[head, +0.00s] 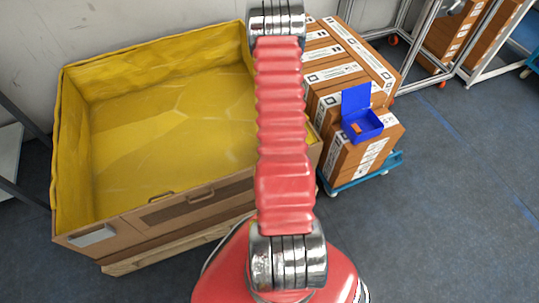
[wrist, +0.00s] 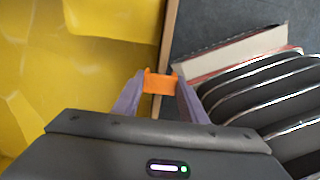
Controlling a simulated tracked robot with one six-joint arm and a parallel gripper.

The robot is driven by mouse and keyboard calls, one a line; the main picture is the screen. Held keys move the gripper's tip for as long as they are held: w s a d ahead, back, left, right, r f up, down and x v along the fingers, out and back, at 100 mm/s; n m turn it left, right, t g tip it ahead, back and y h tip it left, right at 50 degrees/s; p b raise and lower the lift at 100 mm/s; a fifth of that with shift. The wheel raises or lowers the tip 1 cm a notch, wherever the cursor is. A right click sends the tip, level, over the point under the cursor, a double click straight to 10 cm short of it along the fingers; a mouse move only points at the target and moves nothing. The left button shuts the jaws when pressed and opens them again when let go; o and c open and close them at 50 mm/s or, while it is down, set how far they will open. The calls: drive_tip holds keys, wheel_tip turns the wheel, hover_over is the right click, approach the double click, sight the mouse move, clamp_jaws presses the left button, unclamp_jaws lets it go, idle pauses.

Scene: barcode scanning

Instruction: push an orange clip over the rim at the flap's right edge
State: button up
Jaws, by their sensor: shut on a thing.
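My gripper (wrist: 152,92), with two purple fingers, is shut on an orange clip (wrist: 158,83) in the wrist view. The clip lies across the line of the crate's brown rim (wrist: 169,35), with yellow liner to its left and dark floor to its right. I cannot tell whether the clip touches the rim or how far down it sits. In the head view, the crate's front has a brown flap (head: 180,209). Its right edge is near or behind my red arm. My gripper and the held clip are not visible there.
The crate has a yellow liner (head: 170,115) and looks empty where visible. To its right, brown boxes (head: 340,65) stand on a blue dolly (head: 365,180). A blue open box (head: 362,115) on them holds something small and orange. Open floor (head: 455,220) lies at right.

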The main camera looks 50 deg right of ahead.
drive_tip(key=shift+f, duration=0.8)
drive_tip(key=o, duration=1.1)
drive_tip(key=shift+r, duration=0.1)
drive_tip(key=shift+r, duration=6.75)
